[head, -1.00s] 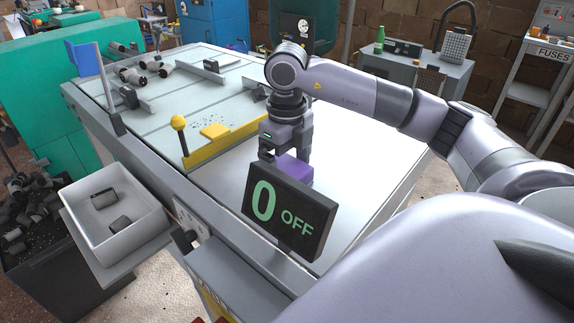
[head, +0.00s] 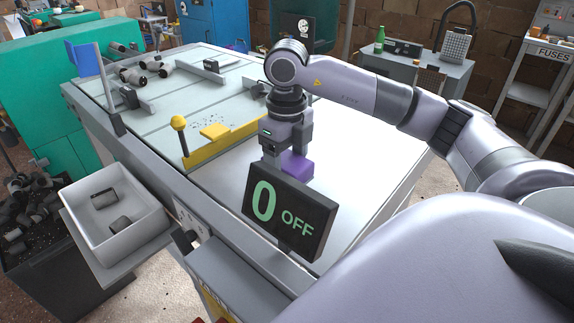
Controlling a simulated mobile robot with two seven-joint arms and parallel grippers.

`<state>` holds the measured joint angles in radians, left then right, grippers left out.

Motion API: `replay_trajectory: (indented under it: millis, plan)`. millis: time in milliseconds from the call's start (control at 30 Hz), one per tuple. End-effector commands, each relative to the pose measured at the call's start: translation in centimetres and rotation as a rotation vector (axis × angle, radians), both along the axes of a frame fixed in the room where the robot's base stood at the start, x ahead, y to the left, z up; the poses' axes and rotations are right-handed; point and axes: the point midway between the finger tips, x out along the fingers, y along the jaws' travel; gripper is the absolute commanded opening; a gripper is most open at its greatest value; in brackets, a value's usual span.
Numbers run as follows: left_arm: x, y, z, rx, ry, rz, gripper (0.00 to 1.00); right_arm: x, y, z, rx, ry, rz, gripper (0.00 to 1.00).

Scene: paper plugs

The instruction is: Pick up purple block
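The purple block (head: 298,165) is on the pale metal table top, just behind the black "0 OFF" sign, which hides its lower part. My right gripper (head: 286,155) points down at the block from above, with its fingers right at the block. The fingertips are partly hidden, so I cannot tell whether they are closed on it. I cannot see whether the block touches the table. My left gripper is not in view.
The "0 OFF" sign (head: 289,217) stands close in front of the gripper. A yellow fence (head: 222,142) with a ball knob is to the left. A white bin (head: 113,211) with dark plugs sits at the table's left side. Table top right of the block is clear.

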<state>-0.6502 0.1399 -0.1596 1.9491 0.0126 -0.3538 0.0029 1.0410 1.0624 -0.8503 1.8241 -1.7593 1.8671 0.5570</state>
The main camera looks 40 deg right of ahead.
Motion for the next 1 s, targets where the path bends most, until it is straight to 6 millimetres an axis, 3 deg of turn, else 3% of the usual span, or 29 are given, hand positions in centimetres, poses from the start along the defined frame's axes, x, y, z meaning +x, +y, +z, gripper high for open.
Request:
replay_trajectory:
  millis: [233,400,600,800,1000]
  plan:
    - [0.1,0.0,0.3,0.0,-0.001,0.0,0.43,0.1,0.1,5.5,0.002,-0.009,0.0,0.37]
    - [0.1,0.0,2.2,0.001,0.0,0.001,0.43,0.1,0.0,10.1,-0.001,-0.007,0.0,0.37]
    - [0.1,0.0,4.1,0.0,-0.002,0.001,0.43,0.0,0.0,14.3,0.0,-0.006,-0.002,0.37]
    - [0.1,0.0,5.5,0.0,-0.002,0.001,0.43,0.0,0.0,17.1,0.0,-0.003,-0.001,0.37]
    - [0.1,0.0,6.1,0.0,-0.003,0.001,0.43,0.0,0.0,18.5,0.001,-0.001,0.0,0.37]
